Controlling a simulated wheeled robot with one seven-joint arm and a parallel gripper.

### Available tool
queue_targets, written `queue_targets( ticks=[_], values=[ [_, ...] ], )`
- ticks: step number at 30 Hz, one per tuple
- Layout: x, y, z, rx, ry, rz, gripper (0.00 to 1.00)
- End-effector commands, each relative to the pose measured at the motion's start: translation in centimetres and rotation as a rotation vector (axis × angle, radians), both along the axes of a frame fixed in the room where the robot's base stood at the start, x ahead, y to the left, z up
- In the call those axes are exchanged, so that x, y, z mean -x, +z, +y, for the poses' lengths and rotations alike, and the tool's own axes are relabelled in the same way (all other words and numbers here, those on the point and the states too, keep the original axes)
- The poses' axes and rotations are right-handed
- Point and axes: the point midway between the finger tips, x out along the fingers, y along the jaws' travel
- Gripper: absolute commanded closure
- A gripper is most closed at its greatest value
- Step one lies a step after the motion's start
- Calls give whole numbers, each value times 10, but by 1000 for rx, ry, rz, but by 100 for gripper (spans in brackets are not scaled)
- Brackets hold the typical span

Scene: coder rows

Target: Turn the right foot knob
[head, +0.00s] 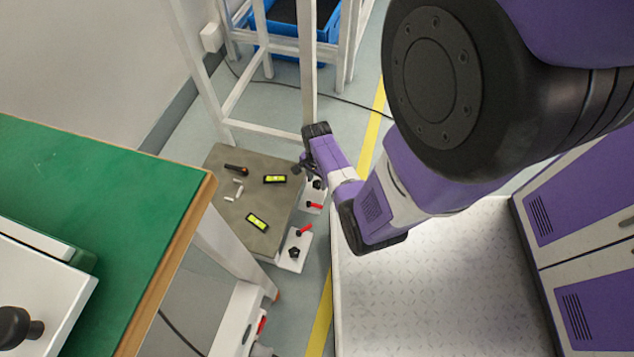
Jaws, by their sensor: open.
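A low grey-brown slab (225,205) stands near the floor. Two white foot brackets stick out from its right side. The nearer bracket (290,262) carries a black knob (294,252) and a red lever (304,230). The farther bracket (312,208) carries a black knob (317,185) and a red lever (314,206). I cannot tell which is the right foot knob. My gripper (299,168) is open, close to the farther knob at the slab's far right corner. My own wrist partly hides that bracket; contact cannot be told.
Two yellow-green spirit levels (275,179) (257,222), a black-and-orange tool (237,169) and small white pieces lie on the slab. A green-topped table (120,200) overhangs at left. A white frame (309,70) with a blue crate (300,48) stands behind. Purple cabinets (580,225) are at right.

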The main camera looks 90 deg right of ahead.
Motion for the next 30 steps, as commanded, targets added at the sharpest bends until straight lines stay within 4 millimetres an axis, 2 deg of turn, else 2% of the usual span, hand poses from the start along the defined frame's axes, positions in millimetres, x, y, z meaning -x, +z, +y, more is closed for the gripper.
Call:
queue_targets(
  ticks=[8,12,15,20,30],
  values=[
    [0,-1,0,1,1,0,58],
    [0,-1,0,1,1,0,85],
    [0,-1,0,1,1,0,100],
    [0,1,0,1,25,0,100],
    [-1,2,0,-1,340,-1,100]
  ],
)
